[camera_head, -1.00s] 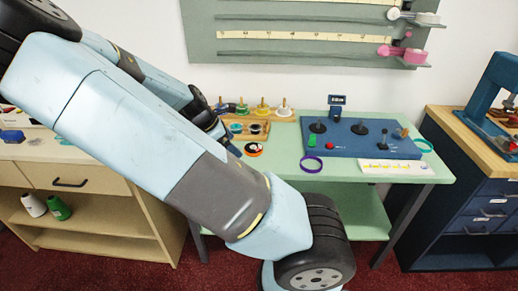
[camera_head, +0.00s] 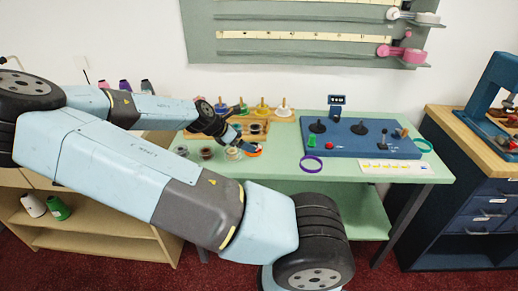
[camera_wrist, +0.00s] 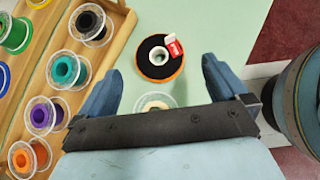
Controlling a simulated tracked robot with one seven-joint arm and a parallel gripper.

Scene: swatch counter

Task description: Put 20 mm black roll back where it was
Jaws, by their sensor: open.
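A black roll (camera_wrist: 149,45) with an orange edge, a white core and a red-and-white tag lies flat on the pale green table in the wrist view. In the head view, the roll (camera_head: 257,154) is partly hidden by my gripper (camera_head: 240,146). In the wrist view, my gripper (camera_wrist: 162,72) is open and empty, with one blue finger on each side below the roll. The fingers appear apart from it; their height above it is unclear. A clear spool with a cream core (camera_wrist: 156,101) lies nearer, partly hidden by my gripper.
A wooden rack (camera_wrist: 62,99) with several coloured spools, one black (camera_wrist: 88,22), stands left of my gripper. A blue board with knobs (camera_head: 345,145), a purple ring (camera_head: 311,164) and a white card (camera_head: 396,167) lie to the right. Green table is clear right of the roll.

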